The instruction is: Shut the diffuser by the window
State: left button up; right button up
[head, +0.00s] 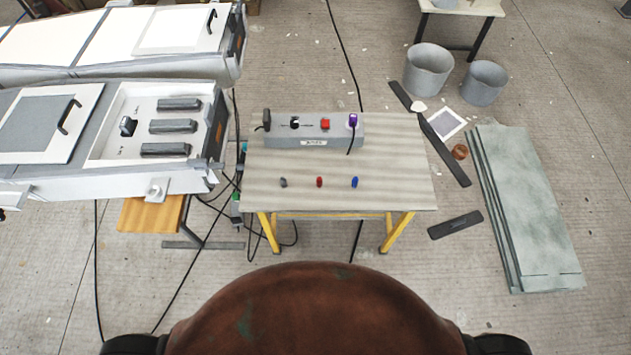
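I see nothing I can identify as a diffuser, and no window is in view. A grey control box (314,131) stands at the back of a small table (400,165) with yellow legs. The box carries a black lever, a black switch, a red button and a purple plug with a black cord. A grey peg (283,182), a red peg (319,181) and a blue peg (354,182) stand in a row on the tabletop. Neither of my grippers is in view.
White-and-grey units with handled panels (98,135) fill the left. Grey buckets (430,70), dark strips (455,225) and stacked grey-green boards (525,205) are on the floor at right. Cables trail left of the table. The table's front strip is bare.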

aim_at(43, 125)
jog(key=u, duration=1.75)
jog(key=k, duration=0.15)
jog(key=u, duration=0.05)
